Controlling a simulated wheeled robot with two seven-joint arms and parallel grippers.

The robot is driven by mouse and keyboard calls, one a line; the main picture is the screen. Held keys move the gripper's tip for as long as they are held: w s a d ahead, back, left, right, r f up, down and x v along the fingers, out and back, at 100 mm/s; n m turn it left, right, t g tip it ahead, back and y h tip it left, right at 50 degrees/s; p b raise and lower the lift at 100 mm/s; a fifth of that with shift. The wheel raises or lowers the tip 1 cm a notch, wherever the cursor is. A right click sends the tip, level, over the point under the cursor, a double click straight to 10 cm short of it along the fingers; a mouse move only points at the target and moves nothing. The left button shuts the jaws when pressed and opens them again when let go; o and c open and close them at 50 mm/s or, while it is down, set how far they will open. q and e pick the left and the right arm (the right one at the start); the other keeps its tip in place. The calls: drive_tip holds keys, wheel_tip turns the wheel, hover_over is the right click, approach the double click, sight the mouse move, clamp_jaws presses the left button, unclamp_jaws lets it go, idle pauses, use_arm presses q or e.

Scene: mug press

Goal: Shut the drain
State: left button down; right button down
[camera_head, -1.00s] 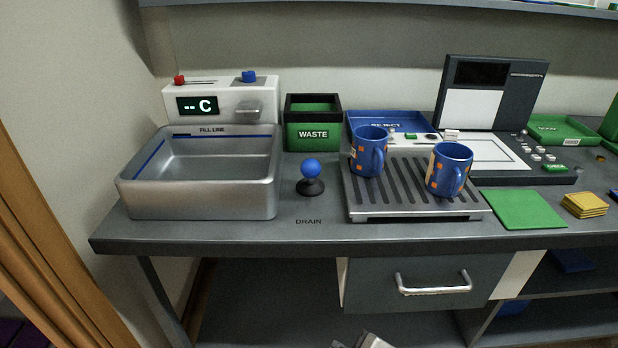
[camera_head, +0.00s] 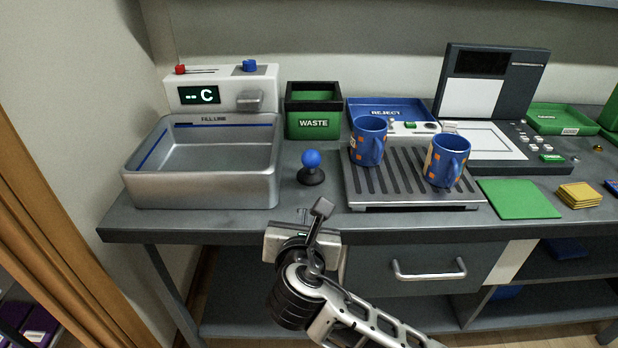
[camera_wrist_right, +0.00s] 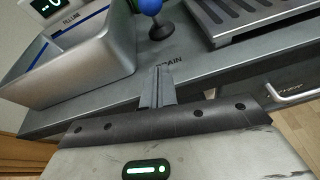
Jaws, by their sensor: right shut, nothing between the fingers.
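The drain control is a blue ball knob (camera_head: 311,159) on a black round base, standing on the counter right of the metal basin (camera_head: 200,190). The knob also shows at the top of the right wrist view (camera_wrist_right: 150,6), cut by the frame edge. My right gripper (camera_head: 321,207) is shut and empty, in front of the knob near the counter's front edge, apart from it. In the head view it covers most of the DRAIN label. In the wrist view its fingers (camera_wrist_right: 157,88) point toward the label and knob. My left gripper is not in view.
A slatted tray (camera_head: 415,204) with two blue mugs (camera_head: 369,141) (camera_head: 446,160) stands right of the knob. A green waste bin (camera_head: 313,125) stands behind it. A drawer handle (camera_head: 429,273) juts out below the counter. The counter around the knob is clear.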

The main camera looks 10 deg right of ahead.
sight(311, 164)
drive_tip(key=b+x, duration=0.1)
drive_tip(key=x, duration=0.9)
drive_tip(key=shift+s, duration=0.1)
drive_tip(key=shift+w+d+r+p, duration=0.2)
drive_tip(key=shift+w+r+p, duration=0.4)
drive_tip(key=shift+r, duration=0.45)
drive_tip(key=shift+w+d+r, duration=0.1)
drive_tip(key=shift+w+r, duration=0.15)
drive_tip(key=shift+r, duration=0.05)
drive_tip(key=shift+w+r, duration=0.15)
drive_tip(key=shift+r, duration=0.05)
drive_tip(key=shift+w+d, duration=0.1)
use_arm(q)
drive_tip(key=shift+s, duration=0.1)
